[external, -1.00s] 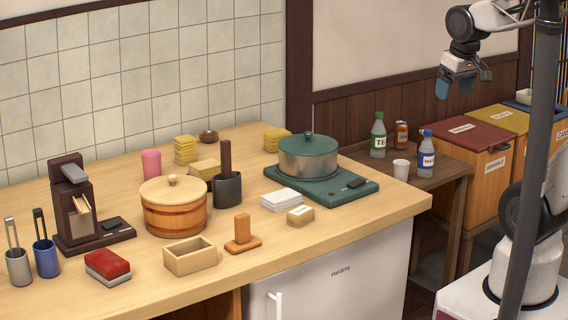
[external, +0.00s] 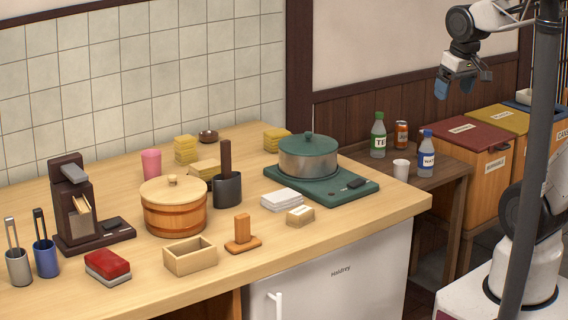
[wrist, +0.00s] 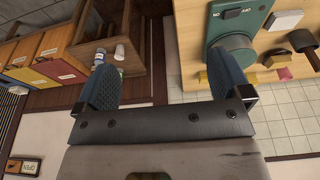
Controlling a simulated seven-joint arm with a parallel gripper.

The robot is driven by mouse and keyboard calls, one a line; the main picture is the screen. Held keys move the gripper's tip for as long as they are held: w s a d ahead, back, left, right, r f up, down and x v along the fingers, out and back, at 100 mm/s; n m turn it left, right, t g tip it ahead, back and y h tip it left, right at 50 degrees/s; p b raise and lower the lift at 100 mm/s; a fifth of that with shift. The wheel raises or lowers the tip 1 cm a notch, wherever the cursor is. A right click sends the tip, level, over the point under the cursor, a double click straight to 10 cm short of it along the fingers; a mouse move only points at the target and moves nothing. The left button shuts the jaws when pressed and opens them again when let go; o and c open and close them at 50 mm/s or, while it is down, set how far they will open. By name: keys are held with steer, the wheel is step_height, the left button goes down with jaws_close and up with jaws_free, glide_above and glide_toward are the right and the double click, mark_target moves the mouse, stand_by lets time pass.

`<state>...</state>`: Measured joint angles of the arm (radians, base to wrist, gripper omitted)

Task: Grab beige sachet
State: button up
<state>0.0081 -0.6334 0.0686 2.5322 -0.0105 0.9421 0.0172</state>
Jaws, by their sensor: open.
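A small beige packet with a white label (external: 300,215) lies on the wooden counter in the external view, in front of the white stack. It is the likeliest beige sachet, but its label is too small to read. I cannot make it out in the wrist view. My gripper (external: 461,84) is high at the upper right, above the side table and far from the packet. In the wrist view its two blue fingers (wrist: 167,88) stand wide apart with nothing between them.
A white stack (external: 282,199), a wooden stand (external: 242,235) and an open wooden box (external: 190,257) are close by. Bottles stand on the side table (external: 447,160).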

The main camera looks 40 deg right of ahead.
steer(key=shift+f, duration=0.1)
steer(key=w+a+f+n+t+h, duration=0.2)
steer(key=w+a+f+n+h, duration=0.5)
steer(key=n, duration=0.6)
steer(key=n+t+y, duration=0.9)
steer(key=n+y, duration=0.1)
steer(key=n, duration=1.5)
glide_toward(300, 216)
steer(key=w+d, duration=0.1)
steer(key=w, duration=0.2)
steer(key=shift+d+r, duration=0.1)
steer(key=shift+d, duration=0.25)
steer(key=shift+w, duration=0.15)
steer(key=shift+x, duration=1.1)
steer(key=shift+w, duration=0.1)
